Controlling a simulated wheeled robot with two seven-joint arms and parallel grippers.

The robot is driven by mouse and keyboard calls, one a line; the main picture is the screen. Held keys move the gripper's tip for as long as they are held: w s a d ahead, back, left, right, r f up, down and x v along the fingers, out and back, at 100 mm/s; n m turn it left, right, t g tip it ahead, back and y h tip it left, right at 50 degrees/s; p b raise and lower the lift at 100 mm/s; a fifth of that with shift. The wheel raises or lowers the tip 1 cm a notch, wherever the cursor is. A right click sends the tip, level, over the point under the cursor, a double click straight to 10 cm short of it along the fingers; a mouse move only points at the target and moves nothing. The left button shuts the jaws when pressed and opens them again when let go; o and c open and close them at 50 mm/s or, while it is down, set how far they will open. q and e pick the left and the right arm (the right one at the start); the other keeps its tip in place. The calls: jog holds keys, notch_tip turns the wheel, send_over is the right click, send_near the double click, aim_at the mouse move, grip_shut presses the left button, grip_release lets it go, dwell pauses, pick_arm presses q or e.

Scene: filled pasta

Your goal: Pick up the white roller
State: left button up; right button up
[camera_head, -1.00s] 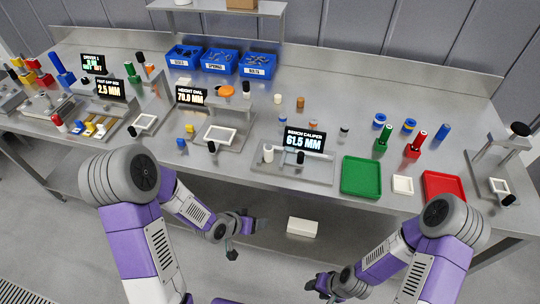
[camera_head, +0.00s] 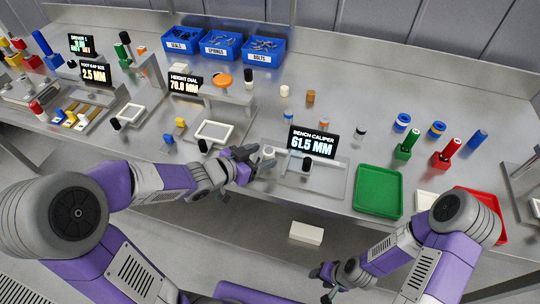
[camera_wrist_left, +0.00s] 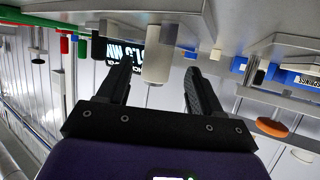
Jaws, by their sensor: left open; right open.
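The white roller (camera_head: 268,153) stands at the left end of the bench caliper (camera_head: 325,180), left of its 61.5 MM display (camera_head: 312,143). My left gripper (camera_head: 254,162) is open beside it at the table's front edge. In the left wrist view, which looks upside down, the roller (camera_wrist_left: 157,55) shows between and beyond the open fingers of the left gripper (camera_wrist_left: 158,78); I see no contact. My right gripper (camera_head: 326,274) is open and empty, low in front of the table.
A green tray (camera_head: 378,205) and a red tray (camera_head: 497,232) lie to the right. A height dial stand (camera_head: 222,145) is left of the caliper. A smaller white cylinder (camera_head: 284,90) stands further back. Blue bins (camera_head: 219,45) line the back.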

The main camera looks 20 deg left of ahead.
aim_at(273, 150)
pick_arm(q)
jog(key=x, duration=0.1)
jog(key=b+x, duration=0.1)
jog(key=x, duration=0.2)
jog(key=shift+s+d+r+b, duration=0.1)
jog(key=shift+d+r+b, duration=0.15)
jog(key=shift+r+b, duration=0.1)
jog(key=shift+w+d+f, duration=0.1)
jog(key=shift+w+d, duration=0.15)
jog(key=shift+w, duration=0.2)
jog(key=c, duration=1.1)
